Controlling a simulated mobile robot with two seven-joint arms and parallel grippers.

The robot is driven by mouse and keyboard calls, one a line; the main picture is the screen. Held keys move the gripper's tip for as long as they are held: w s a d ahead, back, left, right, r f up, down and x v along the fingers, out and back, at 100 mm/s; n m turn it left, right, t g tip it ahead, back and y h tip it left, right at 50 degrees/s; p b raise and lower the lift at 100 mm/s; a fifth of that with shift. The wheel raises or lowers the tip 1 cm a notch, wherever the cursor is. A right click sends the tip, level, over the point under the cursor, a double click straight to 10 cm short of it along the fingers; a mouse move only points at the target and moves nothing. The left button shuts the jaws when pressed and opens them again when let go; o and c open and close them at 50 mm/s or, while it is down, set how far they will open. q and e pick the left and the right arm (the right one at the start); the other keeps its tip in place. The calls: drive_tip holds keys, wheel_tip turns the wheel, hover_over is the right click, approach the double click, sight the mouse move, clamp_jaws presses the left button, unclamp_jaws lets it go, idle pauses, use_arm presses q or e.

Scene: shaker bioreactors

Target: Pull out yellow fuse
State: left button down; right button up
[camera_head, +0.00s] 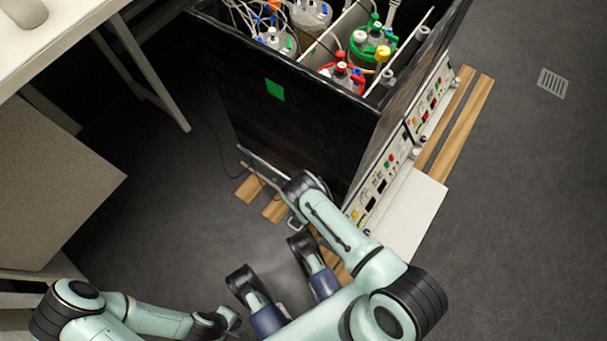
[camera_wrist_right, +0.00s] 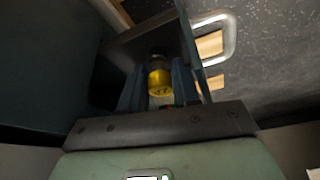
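The yellow fuse (camera_wrist_right: 160,82) shows in the right wrist view as a short yellow cylinder, its far end dark. My right gripper (camera_wrist_right: 160,88) has one finger on each side of it, with no clear gap, so it looks shut on the fuse. I cannot tell whether the fuse is still seated. In the head view my right arm reaches to the low end of the black shaker cabinet (camera_head: 300,120). Its forearm hides the fuse and the right fingers there. My left gripper (camera_head: 230,319) is low in the head view, away from the cabinet, its fingers unclear.
The cabinet holds several bottles with coloured caps and tubes. Control panels (camera_head: 378,187) line its right side, above a white plate (camera_head: 412,212). A metal handle (camera_wrist_right: 226,40) is beside my right gripper.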

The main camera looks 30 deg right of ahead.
clamp_jaws()
drive_tip(key=shift+r, duration=0.15)
drive_tip(key=shift+r+p, duration=0.55)
drive_tip(key=shift+p, duration=0.15)
drive_tip(key=shift+r, duration=0.2)
drive_tip(key=shift+r+p, duration=0.4)
drive_tip(key=shift+p, duration=0.15)
drive_tip(key=shift+r+p, duration=1.2)
drive_tip(key=shift+r, duration=0.35)
